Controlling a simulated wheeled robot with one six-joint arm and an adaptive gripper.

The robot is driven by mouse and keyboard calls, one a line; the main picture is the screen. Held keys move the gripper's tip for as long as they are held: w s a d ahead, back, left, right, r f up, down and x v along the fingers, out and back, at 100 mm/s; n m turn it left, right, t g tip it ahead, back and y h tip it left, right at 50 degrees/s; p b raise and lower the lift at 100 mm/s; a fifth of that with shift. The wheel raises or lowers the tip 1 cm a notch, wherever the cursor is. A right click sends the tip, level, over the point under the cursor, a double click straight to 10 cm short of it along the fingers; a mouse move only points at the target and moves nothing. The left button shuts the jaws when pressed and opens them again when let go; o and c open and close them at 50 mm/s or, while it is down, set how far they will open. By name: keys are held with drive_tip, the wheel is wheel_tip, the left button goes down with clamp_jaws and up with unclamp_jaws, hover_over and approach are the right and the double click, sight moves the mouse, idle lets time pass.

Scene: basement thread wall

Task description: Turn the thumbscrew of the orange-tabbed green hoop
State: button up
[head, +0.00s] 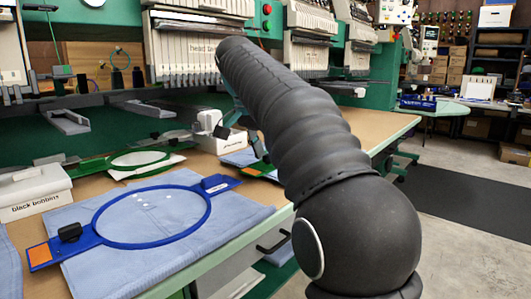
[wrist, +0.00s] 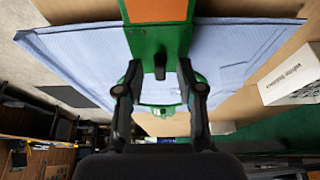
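The green hoop's bracket (wrist: 150,42) lies on blue cloth in the wrist view, with an orange tab (wrist: 157,10) at the top edge. A dark upright knob, seemingly the thumbscrew (wrist: 160,66), stands on the bracket. My gripper (wrist: 160,78) is open, one finger on each side of the bracket near the knob. I cannot tell whether the fingers touch anything. A smaller light green piece (wrist: 163,111) shows between the fingers. In the head view my arm hides most of this hoop and the gripper.
A blue hoop (head: 95,240) with an orange label lies on blue cloth at the front left. Another green hoop (head: 110,165) lies behind it. A white box labelled black bobbins (head: 35,190) stands at the left. Embroidery machines (head: 185,50) line the back. A white box (wrist: 290,78) is right of the cloth.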

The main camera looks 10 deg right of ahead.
drive_tip(key=shift+c, duration=0.2)
clamp_jaws()
